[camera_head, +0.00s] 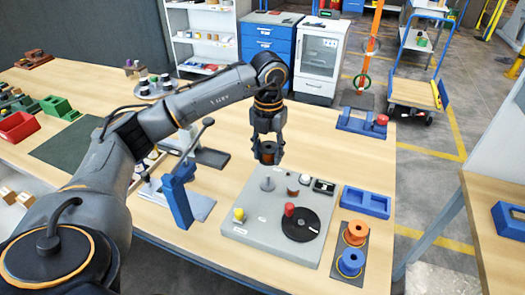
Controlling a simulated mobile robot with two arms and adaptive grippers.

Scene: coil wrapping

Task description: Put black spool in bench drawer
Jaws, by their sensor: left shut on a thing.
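My left gripper (267,146) is shut on a small dark spool (268,156) with a copper-brown winding. It holds the spool above the back edge of the grey winding plate (255,236). The fingers cover part of the spool's sides, and I cannot tell whether its flanges are fully black. I cannot make out a drawer in the wooden bench (351,165); its front is mostly hidden. My right gripper is not in view.
The plate carries a black disc (305,228) with a red knob, a yellow knob (239,214) and a metal post. Orange (356,232) and blue (350,262) spools stand to its right, near a blue tray (366,202). A blue lever press (177,199) stands left.

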